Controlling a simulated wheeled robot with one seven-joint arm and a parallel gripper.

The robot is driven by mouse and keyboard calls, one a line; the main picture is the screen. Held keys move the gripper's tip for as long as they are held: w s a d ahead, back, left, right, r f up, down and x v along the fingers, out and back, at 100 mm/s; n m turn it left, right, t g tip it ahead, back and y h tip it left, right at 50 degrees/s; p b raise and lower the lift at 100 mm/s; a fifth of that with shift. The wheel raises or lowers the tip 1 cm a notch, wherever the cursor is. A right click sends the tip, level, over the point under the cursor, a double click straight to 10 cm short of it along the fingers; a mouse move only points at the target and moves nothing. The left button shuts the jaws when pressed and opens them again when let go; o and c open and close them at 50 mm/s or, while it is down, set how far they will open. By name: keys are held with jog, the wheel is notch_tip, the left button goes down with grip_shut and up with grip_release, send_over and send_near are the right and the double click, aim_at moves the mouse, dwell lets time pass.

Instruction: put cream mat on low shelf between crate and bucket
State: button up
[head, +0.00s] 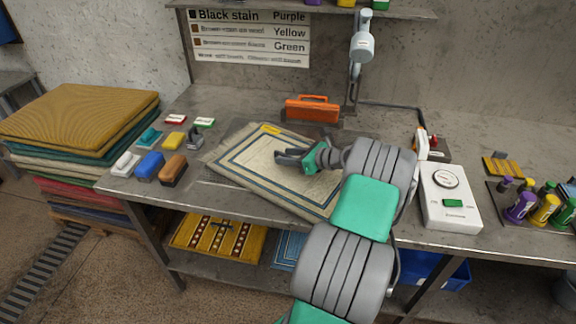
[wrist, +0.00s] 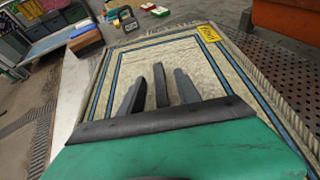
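The cream mat (head: 270,163) with blue border lines and a yellow tag lies flat and askew on the workbench (head: 225,108). It fills much of the wrist view (wrist: 205,65), its fringed edge beside a perforated plate. My gripper (head: 282,157) is over the mat's middle; its dark prongs in the wrist view (wrist: 160,78) stand apart with mat showing between them. Nothing is held. Contact with the mat cannot be told. Under the bench is the low shelf (head: 205,268). A blue crate (head: 440,272) stands low, partly behind my arm. A grey bucket (head: 567,290) shows at the right edge.
A yellow patterned mat (head: 218,237) and a blue mat (head: 288,250) lie under the bench at left. Brushes, an orange toolbox (head: 312,108), a white dial box (head: 448,198) and bottles (head: 522,207) stand on the bench. A mat stack (head: 80,120) is at left.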

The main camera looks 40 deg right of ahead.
grip_shut()
dwell(1.3)
